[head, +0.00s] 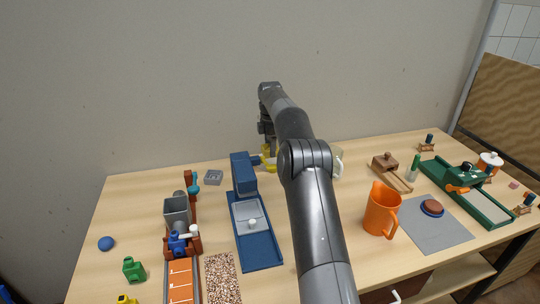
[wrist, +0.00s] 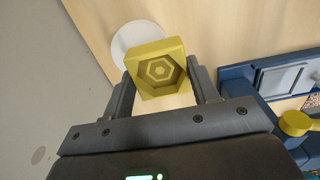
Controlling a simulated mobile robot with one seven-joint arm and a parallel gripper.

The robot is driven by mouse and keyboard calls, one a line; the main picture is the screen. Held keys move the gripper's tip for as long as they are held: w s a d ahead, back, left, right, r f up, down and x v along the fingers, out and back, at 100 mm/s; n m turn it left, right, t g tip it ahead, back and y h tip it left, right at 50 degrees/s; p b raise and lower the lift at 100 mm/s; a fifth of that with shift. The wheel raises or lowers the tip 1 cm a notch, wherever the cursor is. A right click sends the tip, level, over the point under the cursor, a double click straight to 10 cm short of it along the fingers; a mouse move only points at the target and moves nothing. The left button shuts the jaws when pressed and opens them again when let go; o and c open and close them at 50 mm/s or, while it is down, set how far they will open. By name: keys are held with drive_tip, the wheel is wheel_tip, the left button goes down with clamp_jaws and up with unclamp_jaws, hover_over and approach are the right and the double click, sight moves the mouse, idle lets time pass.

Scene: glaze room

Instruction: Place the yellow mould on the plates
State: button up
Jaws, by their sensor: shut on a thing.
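The yellow mould (wrist: 160,68) is a square block with a hexagonal hollow in the face toward the camera. My gripper (wrist: 161,80) is shut on it, one finger on each side, in the wrist view. A white round thing (wrist: 128,38), perhaps a plate, lies beyond the mould and is partly covered by it; I cannot tell whether they touch. In the head view my gripper is at the back of the table, mostly hidden by my arm. A small round stack (head: 432,208), reddish brown over blue, lies on a grey mat (head: 452,240) at the right.
A blue press-like device (head: 262,250) stands left of my arm; its yellow knob (wrist: 297,123) is close to my gripper at the right of the wrist view. An orange pitcher (head: 380,212) and a wooden block device (head: 385,162) stand right of my arm. The wall is close behind.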

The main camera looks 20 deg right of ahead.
drive_tip(key=shift+f, duration=2)
drive_tip(key=o, duration=1)
drive_tip(key=shift+f, duration=0.15)
wheel_tip(320, 180, up, 11)
drive_tip(key=shift+w+f, duration=0.1)
drive_tip(key=shift+r, duration=0.75)
drive_tip(key=shift+r, duration=0.1)
